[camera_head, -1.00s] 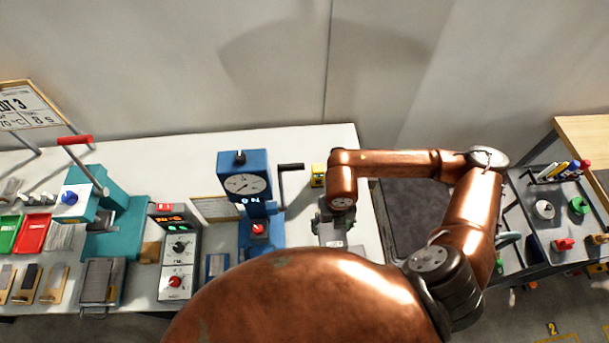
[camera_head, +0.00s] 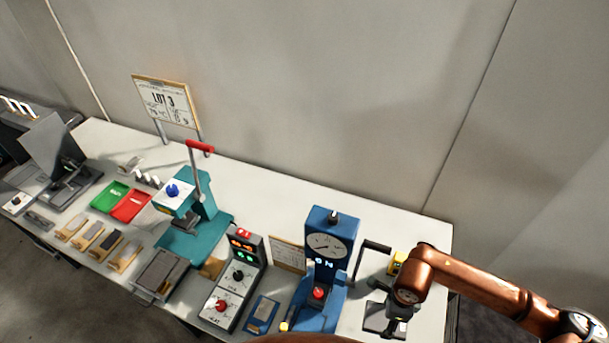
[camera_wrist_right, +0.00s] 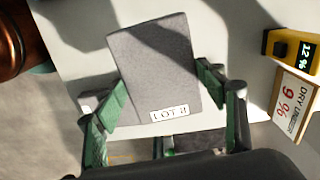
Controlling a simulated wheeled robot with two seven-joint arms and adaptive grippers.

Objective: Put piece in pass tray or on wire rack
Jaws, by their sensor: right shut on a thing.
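A flat grey piece with a white LOT label (camera_wrist_right: 150,62) sits between the green fingers of my right gripper (camera_wrist_right: 168,95), which is shut on it. In the head view my right gripper (camera_head: 386,299) is over the right end of the white table, with the grey piece (camera_head: 380,322) below it. I cannot tell whether the piece touches the table. A green tray (camera_head: 109,197) and a red tray (camera_head: 131,207) lie side by side at the left. No pass marking is readable. A grey rack-like tray with a wire handle (camera_head: 158,274) lies at the front edge. My left gripper is not in view.
A blue dial gauge press (camera_head: 330,245) stands left of my right gripper. A teal press with a red lever (camera_head: 195,205) and a control box (camera_head: 235,280) stand farther left. A yellow meter (camera_wrist_right: 292,47) reading 12 % stands by a "DRY UNDER 9 %" sign (camera_wrist_right: 292,104).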

